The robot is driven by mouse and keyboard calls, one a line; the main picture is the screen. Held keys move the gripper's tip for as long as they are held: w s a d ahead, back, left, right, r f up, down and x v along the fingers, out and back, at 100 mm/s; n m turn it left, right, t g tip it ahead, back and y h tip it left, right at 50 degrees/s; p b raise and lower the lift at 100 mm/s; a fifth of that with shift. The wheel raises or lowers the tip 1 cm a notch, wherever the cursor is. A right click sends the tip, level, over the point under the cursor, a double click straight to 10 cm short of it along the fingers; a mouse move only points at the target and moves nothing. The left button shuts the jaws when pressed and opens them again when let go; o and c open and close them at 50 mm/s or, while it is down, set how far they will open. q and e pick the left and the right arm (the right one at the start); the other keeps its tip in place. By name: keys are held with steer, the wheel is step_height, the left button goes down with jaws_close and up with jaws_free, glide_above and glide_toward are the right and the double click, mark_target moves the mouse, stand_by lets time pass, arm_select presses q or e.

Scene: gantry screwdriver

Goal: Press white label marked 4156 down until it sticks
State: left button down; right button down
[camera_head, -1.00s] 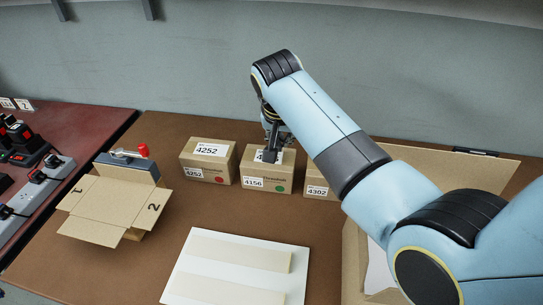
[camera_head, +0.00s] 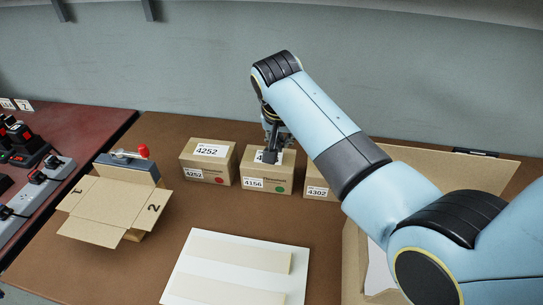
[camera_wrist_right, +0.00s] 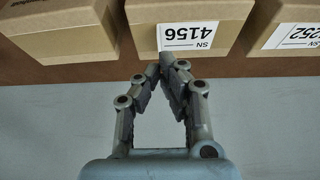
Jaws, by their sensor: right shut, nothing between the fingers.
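The white label marked 4156 (camera_wrist_right: 190,36) lies on top of the middle cardboard box (camera_head: 266,186), near the box's edge in the right wrist view. In the head view my fingers partly cover this top label (camera_head: 259,155). A second 4156 label (camera_head: 254,184) is on the box front. My left gripper is not in view.
Box 4252 (camera_head: 207,161) stands to the left and box 4302 (camera_head: 315,184) to the right, partly behind my arm. An open carton (camera_head: 112,207) is at left. A white sheet with pale strips (camera_head: 196,250) lies in front. A wall is behind.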

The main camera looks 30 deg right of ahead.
mark_target(283, 157)
steer(key=shift+f+b, duration=0.9)
steer(key=shift+f, duration=0.85)
stand_by(0.6)
step_height(283, 157, up, 7)
steer(key=p, duration=0.8)
stand_by(0.4)
